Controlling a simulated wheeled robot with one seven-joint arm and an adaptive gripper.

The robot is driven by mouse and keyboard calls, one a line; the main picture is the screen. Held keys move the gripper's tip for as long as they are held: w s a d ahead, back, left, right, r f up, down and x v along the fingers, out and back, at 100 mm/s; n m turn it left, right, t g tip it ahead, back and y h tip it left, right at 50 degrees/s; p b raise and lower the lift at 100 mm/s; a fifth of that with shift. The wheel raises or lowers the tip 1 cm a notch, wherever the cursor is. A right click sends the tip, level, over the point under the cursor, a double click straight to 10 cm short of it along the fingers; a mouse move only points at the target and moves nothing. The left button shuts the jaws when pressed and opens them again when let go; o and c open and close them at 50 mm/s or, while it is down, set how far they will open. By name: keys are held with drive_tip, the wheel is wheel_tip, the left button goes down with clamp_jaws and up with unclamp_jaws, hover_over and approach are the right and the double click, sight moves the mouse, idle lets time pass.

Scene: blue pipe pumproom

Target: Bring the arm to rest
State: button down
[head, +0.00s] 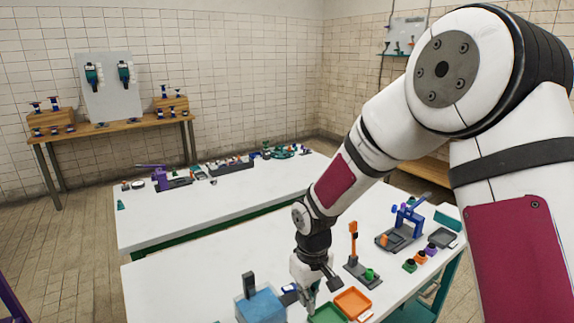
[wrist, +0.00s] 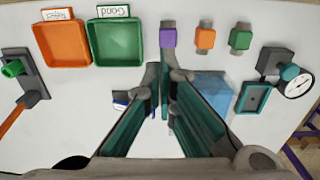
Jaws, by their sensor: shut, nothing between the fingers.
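My arm reaches from the right side of the head view down over the near white table (head: 180,280). My gripper (head: 308,297) points down near the blue block (head: 262,306) and the green tray (head: 328,314). In the wrist view my gripper (wrist: 164,78) shows its two fingers converging at the tips, shut with nothing held. The blue block (wrist: 210,92) lies partly behind the right finger there. Whether the fingertips touch the table cannot be told.
An orange tray (wrist: 63,43) labelled Reject and a green tray (wrist: 118,42) labelled Good stand nearby. A dial gauge (wrist: 293,80), an orange-and-grey stand (head: 354,250) and a blue press (head: 406,222) stand on the table. A second white table (head: 225,190) stands behind.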

drive_tip(key=s+d+r+m+t, duration=0.15)
drive_tip(key=s+d+r, duration=0.3)
drive_tip(key=r, duration=0.45)
drive_tip(key=s+d+r+m+t, duration=0.1)
drive_tip(key=s+d+r+m, duration=0.15)
drive_tip(key=d+r, duration=0.4)
drive_tip(key=s+d+r+m+t, duration=0.1)
drive_tip(key=s+r, duration=0.3)
drive_tip(key=s, duration=0.4)
drive_tip(key=s+d+r+m+t, duration=0.1)
drive_tip(key=s+d+r, duration=0.1)
drive_tip(key=s+r, duration=0.3)
drive_tip(key=s, duration=0.3)
drive_tip(key=shift+r+m, duration=0.2)
drive_tip(key=shift+m, duration=0.2)
drive_tip(key=shift+d+t, duration=0.1)
drive_tip(key=shift+t, duration=0.15)
